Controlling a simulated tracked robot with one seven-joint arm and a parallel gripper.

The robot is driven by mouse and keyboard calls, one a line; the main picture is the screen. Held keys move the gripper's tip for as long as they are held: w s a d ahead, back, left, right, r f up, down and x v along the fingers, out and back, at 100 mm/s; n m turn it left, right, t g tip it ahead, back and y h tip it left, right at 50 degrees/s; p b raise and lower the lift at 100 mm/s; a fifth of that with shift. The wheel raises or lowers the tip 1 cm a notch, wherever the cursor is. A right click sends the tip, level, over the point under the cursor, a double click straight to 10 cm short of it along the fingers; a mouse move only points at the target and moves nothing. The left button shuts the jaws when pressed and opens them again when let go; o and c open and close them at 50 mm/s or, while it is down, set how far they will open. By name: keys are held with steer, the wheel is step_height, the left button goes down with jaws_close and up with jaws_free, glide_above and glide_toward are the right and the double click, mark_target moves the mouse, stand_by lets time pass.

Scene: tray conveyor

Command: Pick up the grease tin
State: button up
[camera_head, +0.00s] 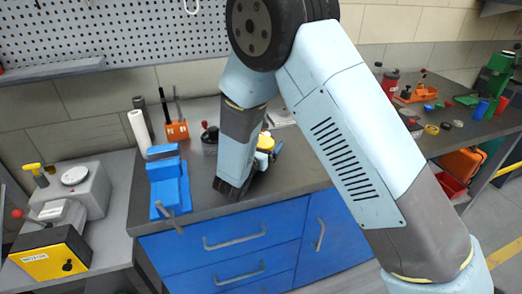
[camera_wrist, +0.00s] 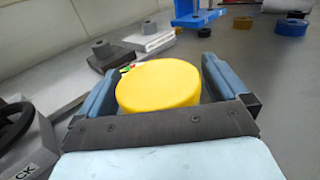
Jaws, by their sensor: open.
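The grease tin appears to be the round yellow tin (camera_wrist: 158,87) in the wrist view, upright with its flat top showing. It stands between the two blue fingers of my gripper (camera_wrist: 164,72). The fingers are open, one on each side, with a narrow gap visible on both sides. The near lower part of the tin is hidden by the dark gripper body. In the head view the yellow tin (camera_head: 265,141) shows behind my arm on the dark bench, partly hidden, with my gripper (camera_head: 270,152) around it.
A blue vise-like block (camera_head: 170,185) and a dark box with a red knob (camera_head: 209,138) stand left of my arm. An orange tool holder (camera_head: 177,131) is near the wall. Several small items lie farther right. A grey block (camera_wrist: 103,52) lies beyond the tin.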

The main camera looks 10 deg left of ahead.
steer(key=shift+c, duration=0.3)
steer(key=c, duration=1.1)
steer(key=shift+c, duration=0.2)
